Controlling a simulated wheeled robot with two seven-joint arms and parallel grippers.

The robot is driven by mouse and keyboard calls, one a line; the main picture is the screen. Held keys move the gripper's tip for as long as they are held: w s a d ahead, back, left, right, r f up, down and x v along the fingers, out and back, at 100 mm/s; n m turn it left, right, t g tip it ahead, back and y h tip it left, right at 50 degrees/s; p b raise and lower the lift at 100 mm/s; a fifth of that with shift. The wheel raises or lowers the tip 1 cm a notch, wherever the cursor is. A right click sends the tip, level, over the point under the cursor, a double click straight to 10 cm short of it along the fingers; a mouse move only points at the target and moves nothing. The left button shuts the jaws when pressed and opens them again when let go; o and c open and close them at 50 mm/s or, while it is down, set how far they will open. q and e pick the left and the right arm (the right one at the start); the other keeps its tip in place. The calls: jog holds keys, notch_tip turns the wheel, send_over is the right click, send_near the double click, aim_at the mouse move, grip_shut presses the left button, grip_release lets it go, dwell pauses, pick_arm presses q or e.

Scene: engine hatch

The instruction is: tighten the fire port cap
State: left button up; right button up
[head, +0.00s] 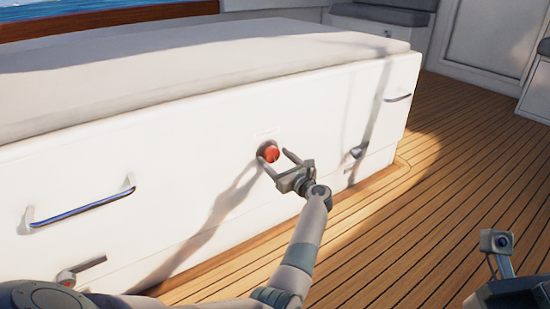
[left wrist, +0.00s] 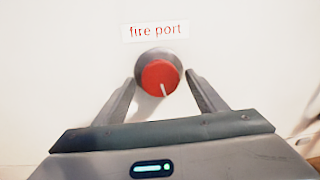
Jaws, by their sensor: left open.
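The fire port cap is a round red knob (head: 272,153) in a dark grey ring on the white front panel. In the left wrist view the red cap (left wrist: 159,78) has a white mark pointing down and slightly right, below a "fire port" label (left wrist: 155,31). My left gripper (head: 275,156) is open in front of the panel, one finger on each side of the cap. In the left wrist view its fingers (left wrist: 160,82) stand apart from the red cap, with gaps on both sides. My right gripper's fingers are not visible.
The white bench front (head: 200,165) carries a long handle (head: 80,205) at left and a smaller handle (head: 398,98) at right.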

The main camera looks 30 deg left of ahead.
pick_arm(q)
jog(key=c, duration=1)
jog(key=shift+c, duration=0.2)
